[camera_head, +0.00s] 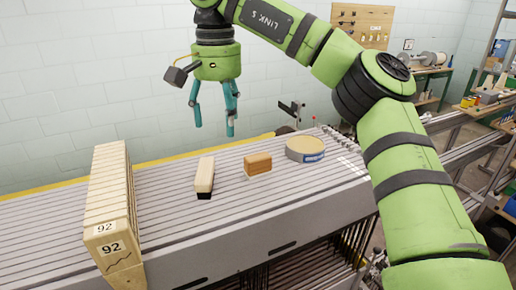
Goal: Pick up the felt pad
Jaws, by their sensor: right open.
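Three small things lie in a row on the slatted grey top (160,200). One is a cream block (205,173) with a dark end. Another is an orange-brown block (257,162) with a pale underside. The third is a round tan tin or disc (305,147) with a blue label. I cannot tell for sure which is the felt pad. My right gripper (214,130) hangs above and behind the cream block, its teal fingers apart, pointing down and empty. My left gripper is not in view.
A long stack of wooden slats (110,195) marked 92 stands at the left. My right arm fills the right side. A pegboard (362,26) and a workbench (432,72) with spools are behind. The slatted top is clear between the stack and the cream block.

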